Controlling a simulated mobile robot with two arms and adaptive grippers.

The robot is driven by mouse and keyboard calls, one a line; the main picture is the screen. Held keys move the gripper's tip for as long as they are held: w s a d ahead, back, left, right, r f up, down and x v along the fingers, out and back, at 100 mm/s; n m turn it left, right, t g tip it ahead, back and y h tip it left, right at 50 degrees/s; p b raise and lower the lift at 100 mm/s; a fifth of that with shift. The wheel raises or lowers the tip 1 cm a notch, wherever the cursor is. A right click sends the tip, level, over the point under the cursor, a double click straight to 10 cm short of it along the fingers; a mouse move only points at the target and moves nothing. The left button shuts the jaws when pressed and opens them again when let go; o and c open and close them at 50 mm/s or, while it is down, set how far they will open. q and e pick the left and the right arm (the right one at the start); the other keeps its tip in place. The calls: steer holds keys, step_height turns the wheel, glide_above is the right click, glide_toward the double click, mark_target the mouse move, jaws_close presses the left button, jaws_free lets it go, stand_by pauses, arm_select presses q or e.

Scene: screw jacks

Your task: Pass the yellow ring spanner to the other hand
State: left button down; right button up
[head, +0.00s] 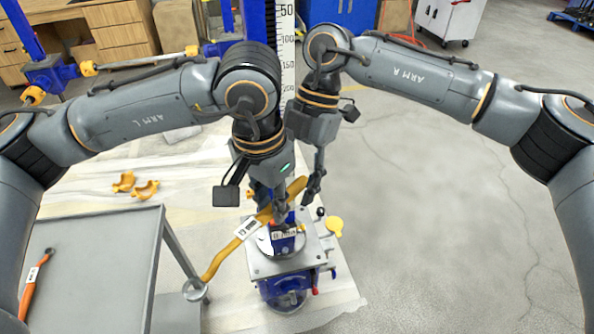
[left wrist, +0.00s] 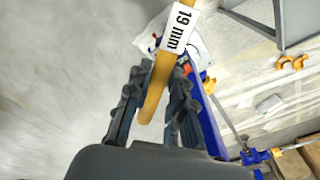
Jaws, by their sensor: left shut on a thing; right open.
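The yellow ring spanner (head: 222,257) is held slantwise above the floor, with a white 19 mm label on its shaft. Its silver ring end hangs at the lower left in the head view; its other end points up right. My left gripper (head: 268,208) is shut on the shaft near that upper end. The left wrist view shows the spanner (left wrist: 160,78) between the fingers of this gripper (left wrist: 158,82). My right gripper (head: 314,187) is open, close beside the spanner's upper end. Whether it touches the spanner I cannot tell.
A blue screw jack with a grey plate (head: 263,266) stands below the grippers. A grey cart (head: 95,250) at the left carries an orange spanner (head: 30,290). Yellow brackets (head: 146,190) lie on the pale floor sheet. The floor at right is clear.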

jaws_close()
arm_select(q)
steer(key=c, duration=1.1)
jaws_free()
